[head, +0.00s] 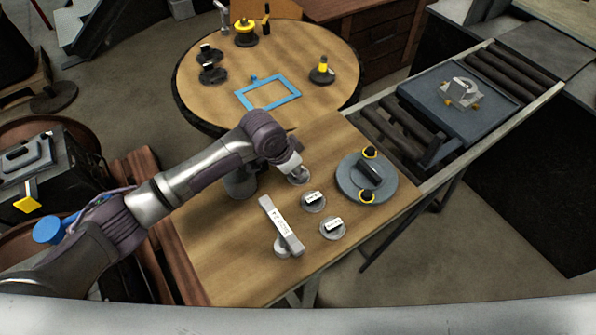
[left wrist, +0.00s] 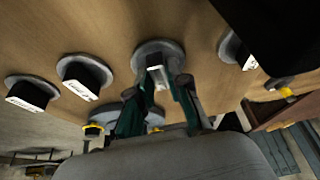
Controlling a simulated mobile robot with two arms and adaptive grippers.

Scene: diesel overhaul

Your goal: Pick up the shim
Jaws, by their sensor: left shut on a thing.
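My left gripper (head: 297,172) reaches down over the wooden bench at a round grey stand (head: 300,181). In the left wrist view its two green-padded fingers (left wrist: 163,88) are shut on a small pale piece (left wrist: 158,76) at the round grey stand (left wrist: 150,48); I take this piece for the shim. The fingers hide much of it. I cannot tell whether it still touches the stand. Two similar round stands (head: 313,202) (head: 332,229) with dark, white-labelled blocks are beside it, apart from the gripper. My right gripper is not in view.
A long labelled grey bar (head: 281,225) lies nearer on the bench. A round grey plate (head: 387,187) with yellow-ringed parts lies to the right. Behind are a round table (head: 215,100) with a blue frame (head: 268,105) and a roller conveyor with a dark tray (head: 425,95).

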